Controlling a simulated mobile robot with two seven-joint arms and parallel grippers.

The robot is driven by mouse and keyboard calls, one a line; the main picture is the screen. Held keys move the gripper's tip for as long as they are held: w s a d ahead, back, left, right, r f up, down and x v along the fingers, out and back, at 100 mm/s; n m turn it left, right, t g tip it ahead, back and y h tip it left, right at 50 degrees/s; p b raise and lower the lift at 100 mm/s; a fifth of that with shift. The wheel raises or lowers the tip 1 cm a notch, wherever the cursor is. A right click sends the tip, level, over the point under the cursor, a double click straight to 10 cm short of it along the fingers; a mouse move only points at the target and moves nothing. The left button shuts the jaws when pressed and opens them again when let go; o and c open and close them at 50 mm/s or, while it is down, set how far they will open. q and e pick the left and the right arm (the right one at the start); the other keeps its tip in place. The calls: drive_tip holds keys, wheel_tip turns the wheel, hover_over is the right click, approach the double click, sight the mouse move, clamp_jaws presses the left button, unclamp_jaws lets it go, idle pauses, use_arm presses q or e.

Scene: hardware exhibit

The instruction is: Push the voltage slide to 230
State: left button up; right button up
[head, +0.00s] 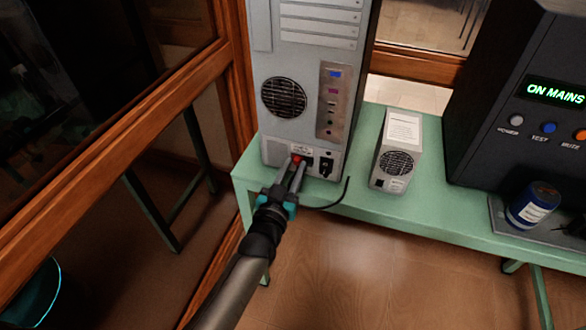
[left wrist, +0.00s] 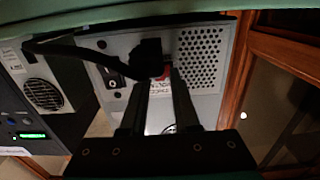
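The voltage slide is a small red piece (head: 296,158) low on the back of a grey computer tower (head: 305,110), beside the power socket. In the left wrist view, which shows the tower upside down, red (left wrist: 164,73) shows between the fingertips. My left gripper (head: 299,164) is at the slide, its two fingers apart with a gap between them. My right gripper is out of view.
A black power cable (left wrist: 60,45) is plugged in close beside the fingers. The tower stands on a green bench (head: 430,215). A small grey power supply (head: 397,150), a dark mains unit (head: 510,100) and a blue can (head: 533,205) stand to the right. A wooden frame (head: 130,140) is at left.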

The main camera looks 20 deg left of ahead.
use_arm(q)
clamp_jaws()
idle(1.1)
